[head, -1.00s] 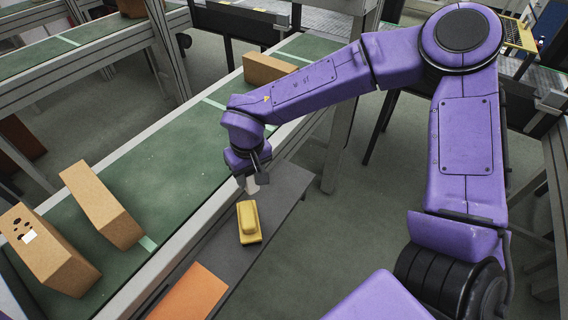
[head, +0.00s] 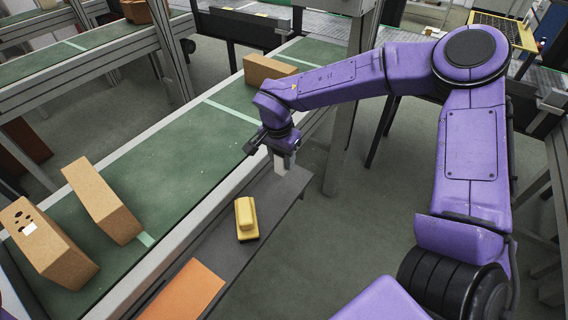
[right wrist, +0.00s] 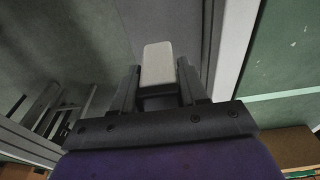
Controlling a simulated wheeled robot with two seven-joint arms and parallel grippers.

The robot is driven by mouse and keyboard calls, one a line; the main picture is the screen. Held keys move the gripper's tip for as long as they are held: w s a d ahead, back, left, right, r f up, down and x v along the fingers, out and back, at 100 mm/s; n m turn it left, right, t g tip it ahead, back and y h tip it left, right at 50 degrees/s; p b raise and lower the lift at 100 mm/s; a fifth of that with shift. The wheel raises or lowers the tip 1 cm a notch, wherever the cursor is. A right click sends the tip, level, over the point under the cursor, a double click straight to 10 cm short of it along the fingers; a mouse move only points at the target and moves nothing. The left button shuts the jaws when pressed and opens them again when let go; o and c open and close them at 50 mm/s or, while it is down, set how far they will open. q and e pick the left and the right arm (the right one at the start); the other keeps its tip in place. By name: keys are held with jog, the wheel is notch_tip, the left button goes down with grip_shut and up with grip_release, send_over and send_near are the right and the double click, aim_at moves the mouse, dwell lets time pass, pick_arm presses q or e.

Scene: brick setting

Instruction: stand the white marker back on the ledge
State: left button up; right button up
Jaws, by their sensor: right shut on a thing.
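My right gripper (head: 281,153) is shut on the white marker (head: 281,164), a small pale block. It holds the marker roughly upright over the far end of the dark grey ledge (head: 278,200). I cannot tell whether the marker's foot touches the ledge. In the right wrist view, the white marker (right wrist: 158,64) sits between the two fingers of my right gripper (right wrist: 158,85), and its upper part is hidden by them in the head view. My left gripper is not in view.
A yellow block-like thing (head: 246,220) stands mid-ledge, and an orange flat piece (head: 186,292) lies at its near end. A green conveyor (head: 185,150) runs along the ledge's left, with cardboard boxes (head: 102,200) on it. Open floor lies to the right.

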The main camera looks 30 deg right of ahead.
jog(key=f, duration=0.1)
jog(key=w+d+f, duration=0.1)
jog(key=d+f, duration=0.1)
jog(key=shift+w+f, duration=0.15)
jog(key=shift+w, duration=0.25)
jog(key=shift+a+f, duration=0.1)
jog(key=shift+f, duration=1.3)
jog(key=shift+f, duration=0.1)
jog(key=o, duration=0.8)
jog(key=shift+o, duration=0.2)
jog(key=r, duration=0.4)
jog(key=a+r, duration=0.1)
jog(key=r, duration=0.7)
jog(key=shift+s+a+r, duration=0.1)
jog(key=shift+s+a, duration=0.1)
jog(key=shift+s, duration=0.1)
